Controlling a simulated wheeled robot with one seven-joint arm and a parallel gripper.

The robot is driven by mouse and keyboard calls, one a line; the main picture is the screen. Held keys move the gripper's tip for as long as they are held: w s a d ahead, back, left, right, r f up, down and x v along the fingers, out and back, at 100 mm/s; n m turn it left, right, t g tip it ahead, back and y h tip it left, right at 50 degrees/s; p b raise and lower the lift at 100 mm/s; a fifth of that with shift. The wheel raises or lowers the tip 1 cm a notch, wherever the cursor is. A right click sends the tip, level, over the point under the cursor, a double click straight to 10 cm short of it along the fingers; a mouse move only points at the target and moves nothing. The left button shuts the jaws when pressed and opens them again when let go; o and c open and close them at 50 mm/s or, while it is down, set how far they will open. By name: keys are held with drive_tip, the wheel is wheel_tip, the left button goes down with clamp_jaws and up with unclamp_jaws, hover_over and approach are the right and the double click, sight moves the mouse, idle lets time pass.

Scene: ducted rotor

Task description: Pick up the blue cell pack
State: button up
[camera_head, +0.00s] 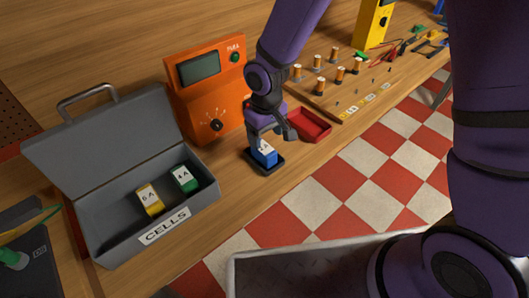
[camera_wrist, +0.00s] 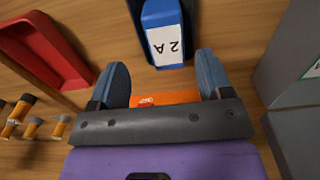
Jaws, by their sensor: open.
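The blue cell pack (camera_head: 265,154) sits upright in a small dark tray (camera_head: 276,168) on the wooden bench in the head view. In the wrist view the blue cell pack (camera_wrist: 162,14) shows a white label reading 2 A and lies just beyond the fingertips, between their lines. My gripper (camera_head: 272,134) is directly above and close to the pack in the head view. In the wrist view my gripper (camera_wrist: 162,80) has its two fingers wide apart with nothing between them. Whether a finger touches the pack cannot be told.
An open grey CELLS case (camera_head: 112,246) holds a yellow pack (camera_head: 149,199) and a green pack (camera_head: 184,178) to the left. An orange meter (camera_head: 205,95) stands behind. A red tray (camera_head: 312,126) lies close on the right, near a board with several spools (camera_head: 340,74).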

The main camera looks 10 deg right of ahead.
sight(264, 147)
drive_tip(key=f, duration=0.3)
drive_tip(key=shift+s+a+f, duration=0.25)
drive_tip(key=shift+a, duration=0.05)
drive_tip(key=shift+w+f, duration=0.1)
drive_tip(key=shift+f, duration=0.65)
drive_tip(key=c, duration=1.1)
drive_tip(key=shift+c, duration=0.2)
drive_tip(key=shift+r, duration=0.15)
